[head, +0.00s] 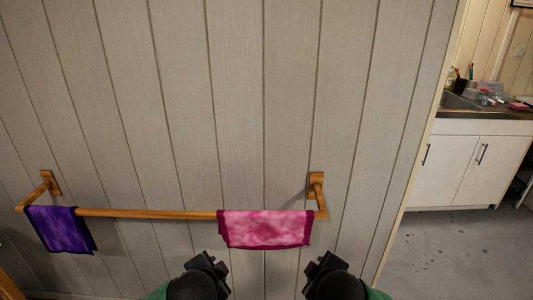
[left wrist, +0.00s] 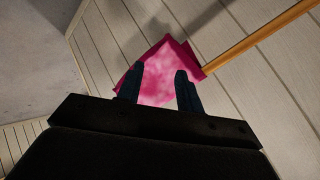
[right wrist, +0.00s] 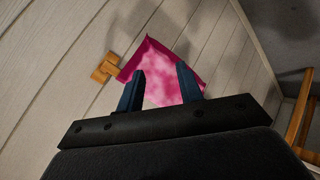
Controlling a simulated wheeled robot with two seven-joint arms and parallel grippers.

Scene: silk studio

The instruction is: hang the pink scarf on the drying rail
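The pink scarf (head: 266,229), with a darker magenta border, is draped over the right end of the wooden drying rail (head: 150,213). My left gripper (head: 207,260) is below and to the left of the scarf, open and apart from it. My right gripper (head: 327,262) is below and to the right of it, also open and apart from it. The scarf shows beyond the open fingers in the left wrist view (left wrist: 160,75) and in the right wrist view (right wrist: 162,75). Nothing is between either pair of fingers.
A purple scarf (head: 60,229) hangs at the rail's left end. Wooden brackets (head: 317,186) hold the rail to the panelled wall (head: 235,100). The middle of the rail is bare. A sink counter (head: 480,113) with white cabinets stands in the room at right.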

